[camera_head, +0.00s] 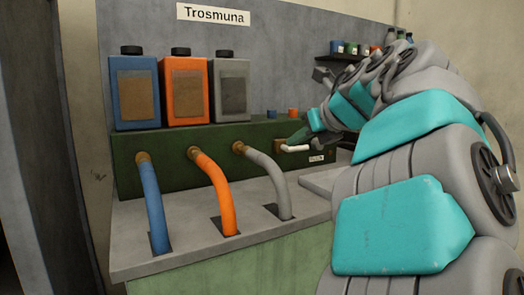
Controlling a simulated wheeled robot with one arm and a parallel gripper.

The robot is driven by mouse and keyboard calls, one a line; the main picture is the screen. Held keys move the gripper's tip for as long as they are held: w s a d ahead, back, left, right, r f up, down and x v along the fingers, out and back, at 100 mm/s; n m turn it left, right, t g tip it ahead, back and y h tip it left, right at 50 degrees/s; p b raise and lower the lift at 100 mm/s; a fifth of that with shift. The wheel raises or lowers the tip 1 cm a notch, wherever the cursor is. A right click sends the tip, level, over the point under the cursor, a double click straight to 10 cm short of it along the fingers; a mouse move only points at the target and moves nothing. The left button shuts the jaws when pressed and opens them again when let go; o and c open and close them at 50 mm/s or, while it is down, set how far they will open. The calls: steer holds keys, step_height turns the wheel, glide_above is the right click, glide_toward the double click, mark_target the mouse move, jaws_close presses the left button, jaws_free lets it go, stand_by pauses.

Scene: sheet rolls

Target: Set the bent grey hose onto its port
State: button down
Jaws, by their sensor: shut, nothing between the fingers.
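The bent grey hose (270,172) curves from a brass port (239,147) on the front of the dark green housing (185,179) down to a dark slot in the grey worktop. Its upper end meets the port; I cannot tell whether it is fully seated. My gripper (293,142) is to the right of the grey hose, apart from it, close to a white lever (295,149) on a brown mount. The gripper is shut and empty; its fingertips are small and dark here, and I cannot tell whether they touch the lever.
A blue hose (154,205) and an orange hose (216,190) run similarly at left. Blue, orange and grey canisters (230,90) stand on the housing. My arm covers the right side. A shelf (340,57) with small jars is behind it. The worktop (190,215) is bare between hoses.

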steer(key=shift+f, duration=0.15)
steer(key=p, duration=0.1)
glide_toward(263, 154)
steer(key=f, duration=0.1)
steer(key=w+a+f, duration=0.1)
steer(key=f, duration=0.1)
steer(key=shift+w, duration=0.1)
steer(key=shift+w+a+r+p, duration=0.1)
steer(key=shift+w+a+p, duration=0.25)
steer(key=shift+w+a, duration=0.55)
steer(key=shift+w, duration=0.3)
steer(key=shift+w+a, duration=0.2)
steer(key=shift+w, duration=0.25)
